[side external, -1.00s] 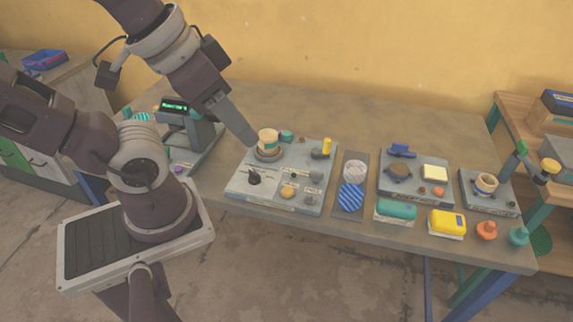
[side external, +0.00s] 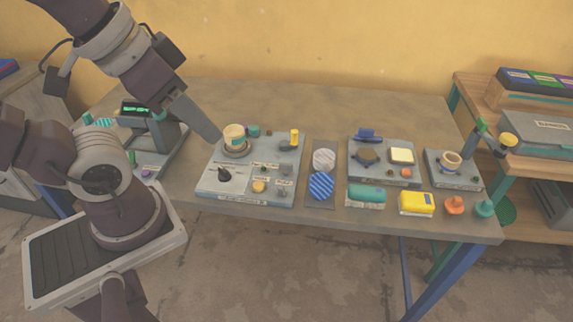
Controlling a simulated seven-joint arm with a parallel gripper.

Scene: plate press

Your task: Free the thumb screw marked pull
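A grey panel (side external: 215,192) lies on the table in front of my arm. It bears a cream and orange round part on a grey ring (side external: 234,138), a black knob (side external: 224,178), a yellow knob (side external: 259,186), a yellow upright post (side external: 294,138) and several small grey knobs (side external: 283,168). Small labels lie beside them, too small to read, so I cannot tell which one is the thumb screw marked pull. My gripper (side external: 212,134) points down just left of the cream and orange part. It appears apart from it. Its fingers are seen edge-on, so their opening is hidden.
Teal (side external: 366,195) and yellow (side external: 416,202) blocks stand at the front edge. A device with a green display (side external: 135,108) stands left. The table's back is clear.

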